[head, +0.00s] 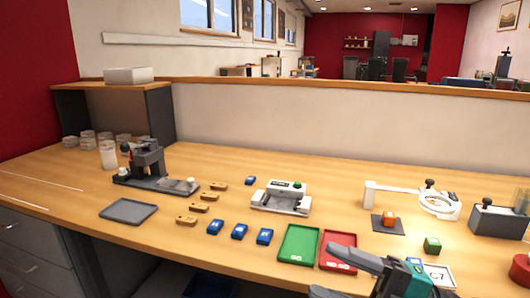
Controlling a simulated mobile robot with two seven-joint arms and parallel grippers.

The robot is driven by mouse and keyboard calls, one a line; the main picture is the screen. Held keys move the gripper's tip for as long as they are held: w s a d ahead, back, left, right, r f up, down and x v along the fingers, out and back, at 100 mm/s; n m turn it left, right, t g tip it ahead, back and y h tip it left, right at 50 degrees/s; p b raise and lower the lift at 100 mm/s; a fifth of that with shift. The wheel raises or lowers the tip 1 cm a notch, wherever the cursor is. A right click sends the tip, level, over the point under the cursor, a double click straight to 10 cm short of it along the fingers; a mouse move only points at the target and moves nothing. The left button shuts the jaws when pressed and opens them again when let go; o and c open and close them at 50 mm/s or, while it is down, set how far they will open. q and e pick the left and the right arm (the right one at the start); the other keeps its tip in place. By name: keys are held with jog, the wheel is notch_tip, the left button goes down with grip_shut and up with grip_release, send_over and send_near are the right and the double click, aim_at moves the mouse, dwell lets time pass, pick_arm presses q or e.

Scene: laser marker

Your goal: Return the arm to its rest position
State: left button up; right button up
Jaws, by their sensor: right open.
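My right gripper (352,277) comes in at the bottom edge, right of centre, in the head view. Its two grey fingers point left and are spread apart, with nothing between them. The upper finger overlaps the front of the red tray (341,239) in the picture; I cannot tell whether it touches it. My left gripper is not in view.
A green tray (297,244) lies left of the red tray. A black press (149,168) stands at the left.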

jog(key=w+d+f+m+t+h+p, duration=0.1)
jog(key=w+d+f+m+t+h, duration=0.15)
jog(key=f+m+t+h, duration=0.5)
jog(key=w+d+f+m+t+h+p, duration=0.1)
jog(key=d+f+m+t+h, duration=0.3)
jog(key=m, duration=0.7)
jog(key=s+f+m+g+h, duration=0.3)
jog(key=s+f+g, duration=0.1)
jog(key=f, duration=0.5)
jog(key=s+f+m+g+h, duration=0.3)
jog(key=s+f, duration=0.3)
jog(key=f, duration=0.3)
jog(key=shift+s+d+f+m+g+p, duration=0.2)
jog(key=shift+s+d+m+g+p, duration=0.15)
jog(key=shift+s+g, duration=0.1)
